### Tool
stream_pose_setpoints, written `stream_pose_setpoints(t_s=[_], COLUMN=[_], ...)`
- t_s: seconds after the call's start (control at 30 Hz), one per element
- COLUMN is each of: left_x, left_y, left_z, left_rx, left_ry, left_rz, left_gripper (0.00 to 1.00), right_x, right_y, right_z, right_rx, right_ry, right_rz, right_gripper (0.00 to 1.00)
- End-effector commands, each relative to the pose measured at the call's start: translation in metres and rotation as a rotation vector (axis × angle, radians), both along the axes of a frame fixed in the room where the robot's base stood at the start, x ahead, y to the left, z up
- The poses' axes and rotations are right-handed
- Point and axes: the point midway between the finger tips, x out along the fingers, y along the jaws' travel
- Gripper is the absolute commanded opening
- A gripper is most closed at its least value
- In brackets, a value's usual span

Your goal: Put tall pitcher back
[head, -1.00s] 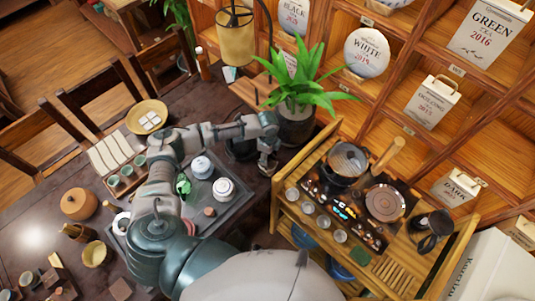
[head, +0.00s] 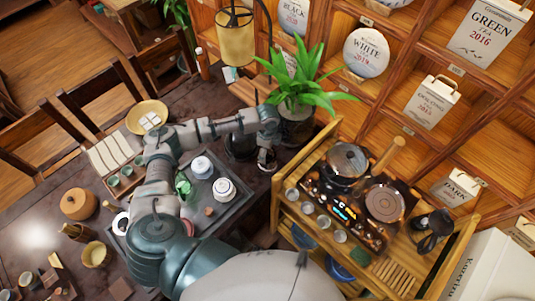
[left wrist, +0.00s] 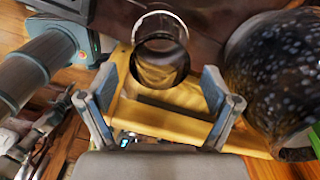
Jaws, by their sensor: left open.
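A clear glass cylindrical vessel, which looks like the tall pitcher (left wrist: 160,32), shows at the top centre of the left wrist view. It lies just ahead of my left fingertips, between their lines. My left gripper (left wrist: 160,88) is open, one finger on each side, with a gap to the glass. In the head view my left gripper (head: 267,158) points down at the table's right end, between the tea tray and the wooden cart. The glass is hard to make out there. My right gripper is not in view.
A speckled dark plant pot (left wrist: 275,75) stands close on the right in the left wrist view. The wooden cart (head: 290,222) carries a kettle (head: 347,161), several glass cups and a dark jug (head: 432,228). The tea tray (head: 215,222) holds a white teapot (head: 224,189) and a lidded pot (head: 202,167).

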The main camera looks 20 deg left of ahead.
Motion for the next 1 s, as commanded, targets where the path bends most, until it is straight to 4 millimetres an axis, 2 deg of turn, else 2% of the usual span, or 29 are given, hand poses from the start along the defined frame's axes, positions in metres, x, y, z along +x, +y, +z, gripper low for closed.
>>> stream_pose_setpoints(t_s=[0.03,0.2,0.4,0.57,1.0], left_x=[0.001,0.001,0.001,0.000,0.000], left_y=[0.000,0.000,0.000,0.000,0.000], left_z=[0.013,0.050,0.077,0.083,0.083], left_rx=[-0.002,-0.002,-0.001,0.000,-0.001], left_ry=[-0.005,-0.004,-0.002,0.000,0.000], left_rz=[-0.001,0.000,0.001,0.001,0.001], left_gripper=[0.89,0.89,0.89,0.89,0.89], right_x=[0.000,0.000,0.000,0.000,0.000], right_y=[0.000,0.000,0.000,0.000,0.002], right_z=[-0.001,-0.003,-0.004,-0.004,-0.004], right_rx=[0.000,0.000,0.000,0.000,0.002], right_ry=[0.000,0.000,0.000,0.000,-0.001], right_rz=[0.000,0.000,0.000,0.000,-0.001], right_gripper=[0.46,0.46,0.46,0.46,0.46])
